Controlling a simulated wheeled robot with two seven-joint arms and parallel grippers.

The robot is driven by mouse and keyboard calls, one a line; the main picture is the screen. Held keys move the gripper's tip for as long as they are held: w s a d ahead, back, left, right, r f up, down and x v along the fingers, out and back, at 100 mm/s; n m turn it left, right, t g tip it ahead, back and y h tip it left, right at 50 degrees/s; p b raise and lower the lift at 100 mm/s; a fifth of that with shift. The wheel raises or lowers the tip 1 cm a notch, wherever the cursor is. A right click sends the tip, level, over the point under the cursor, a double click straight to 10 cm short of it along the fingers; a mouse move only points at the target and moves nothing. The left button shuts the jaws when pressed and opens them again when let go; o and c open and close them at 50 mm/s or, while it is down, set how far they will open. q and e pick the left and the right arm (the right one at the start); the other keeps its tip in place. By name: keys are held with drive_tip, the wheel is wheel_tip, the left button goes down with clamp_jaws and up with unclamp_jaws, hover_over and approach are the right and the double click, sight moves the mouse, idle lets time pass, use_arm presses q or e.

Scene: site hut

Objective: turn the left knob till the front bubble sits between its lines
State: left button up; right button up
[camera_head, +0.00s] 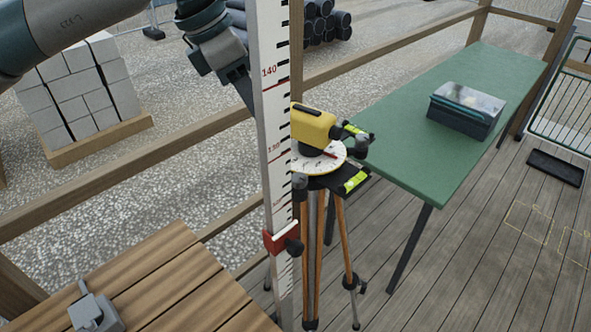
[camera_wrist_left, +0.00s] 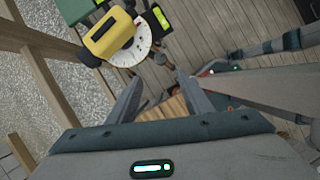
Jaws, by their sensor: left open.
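The yellow level (camera_head: 314,125) stands on a tripod (camera_head: 340,235) above a white dial (camera_head: 320,160). The front bubble vial (camera_head: 355,181) is yellow-green; its bubble is too small to place against the lines. A dark knob (camera_head: 299,183) sits at the left of the level's base, partly behind the staff. Another dark knob (camera_head: 362,147) is at the right. My left gripper (camera_head: 243,92) is up and left of the level, its tips partly hidden by the staff. In the left wrist view its fingers (camera_wrist_left: 158,95) are apart and empty, with the level (camera_wrist_left: 108,35) beyond them.
A white graduated staff (camera_head: 273,90) with a red clamp (camera_head: 281,239) stands upright close left of the level. A green table (camera_head: 415,150) holds a dark case (camera_head: 466,110). A wooden rail (camera_head: 150,157) runs behind; a slatted bench (camera_head: 175,280) is at lower left.

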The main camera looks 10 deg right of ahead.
use_arm(q)
drive_tip(key=p, duration=0.7)
approach(298, 177)
drive_tip(key=x, duration=0.7)
drive_tip(key=shift+d+f, duration=0.1)
drive_tip(key=shift+d, duration=0.05)
drive_tip(key=shift+d+f, duration=0.15)
drive_tip(key=shift+f, duration=0.3)
drive_tip(key=c, duration=1.1)
